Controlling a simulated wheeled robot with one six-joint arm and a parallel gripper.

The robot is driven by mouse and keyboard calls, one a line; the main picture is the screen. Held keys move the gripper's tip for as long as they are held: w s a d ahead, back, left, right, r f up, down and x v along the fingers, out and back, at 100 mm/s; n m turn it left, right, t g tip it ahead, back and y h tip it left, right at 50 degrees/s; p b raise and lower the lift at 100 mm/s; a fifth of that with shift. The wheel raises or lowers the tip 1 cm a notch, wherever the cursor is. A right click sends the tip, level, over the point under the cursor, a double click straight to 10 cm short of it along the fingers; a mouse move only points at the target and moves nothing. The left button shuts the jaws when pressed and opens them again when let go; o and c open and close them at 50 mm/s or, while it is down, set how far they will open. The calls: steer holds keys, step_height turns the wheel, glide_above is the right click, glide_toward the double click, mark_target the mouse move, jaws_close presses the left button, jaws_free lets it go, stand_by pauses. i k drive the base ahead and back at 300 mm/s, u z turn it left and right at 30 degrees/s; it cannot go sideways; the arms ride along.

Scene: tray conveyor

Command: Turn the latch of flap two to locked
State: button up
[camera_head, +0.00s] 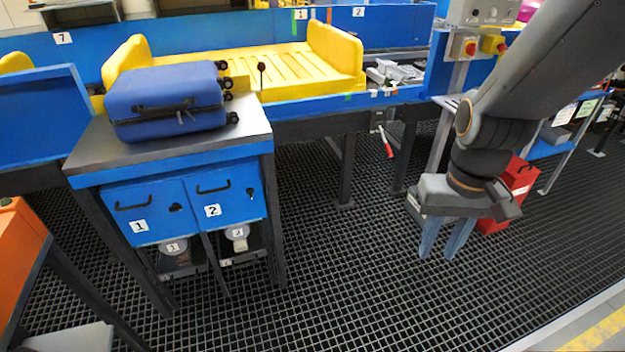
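Flap two (232,208) is a blue door with a black bar handle and a white "2" label, on the front of the metal-topped stand at the left. A small dark fitting (250,192) near its right edge looks like its latch; it is too small to tell which way it is turned. Flap one (150,222), labelled "1", is beside it on the left. Both flaps look closed. My gripper (437,255) points down over the floor grating, well to the right of the stand. Its two blue-grey fingers are apart with nothing between them.
A blue suitcase (166,101) lies on the stand's top (245,133). Numbered round parts (238,232) sit under the flaps. A yellow tray (280,66) is on the conveyor behind. A red box (515,190) stands behind my gripper. The grating between gripper and stand is clear.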

mark_target(250, 190)
steer(key=z, duration=0.85)
steer(key=k, duration=0.8)
steer(key=u, duration=1.1)
steer(key=i, duration=0.5)
